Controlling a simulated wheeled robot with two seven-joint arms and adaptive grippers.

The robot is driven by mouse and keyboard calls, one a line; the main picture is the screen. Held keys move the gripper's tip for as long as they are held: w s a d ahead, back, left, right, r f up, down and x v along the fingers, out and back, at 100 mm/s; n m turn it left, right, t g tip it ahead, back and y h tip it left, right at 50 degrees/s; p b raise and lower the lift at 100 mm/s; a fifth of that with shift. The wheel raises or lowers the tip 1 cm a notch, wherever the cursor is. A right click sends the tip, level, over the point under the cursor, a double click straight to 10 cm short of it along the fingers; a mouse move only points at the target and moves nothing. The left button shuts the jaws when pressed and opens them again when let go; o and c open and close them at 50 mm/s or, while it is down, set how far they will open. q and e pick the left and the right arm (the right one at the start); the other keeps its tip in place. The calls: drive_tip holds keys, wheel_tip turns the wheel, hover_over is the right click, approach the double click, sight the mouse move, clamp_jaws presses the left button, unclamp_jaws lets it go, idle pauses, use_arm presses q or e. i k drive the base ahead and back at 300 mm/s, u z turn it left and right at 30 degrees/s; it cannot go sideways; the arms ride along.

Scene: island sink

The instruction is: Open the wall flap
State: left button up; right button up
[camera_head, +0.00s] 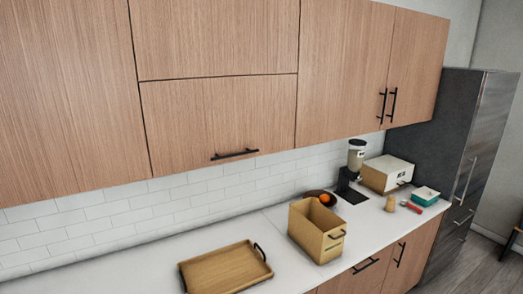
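The wall flap (217,118) is a wooden front in the row of wall cabinets, in the upper middle of the head view. It is closed and lies flush with the panels around it. A black horizontal bar handle (234,154) sits near its lower edge. Another wooden panel (214,38) is directly above it, split off by a thin dark seam. Neither of my grippers shows in this view.
Below, the white counter (150,268) holds a wooden tray (226,270), an open wooden box (318,230), a dark bowl with an orange fruit (324,199), a grinder (353,165) and a bread box (387,174). A dark fridge (450,130) stands at the right.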

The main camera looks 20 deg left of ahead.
sight(194, 123)
drive_tip(key=u, duration=0.4)
drive_tip(key=i, duration=0.85)
drive_tip(key=u, duration=0.65)
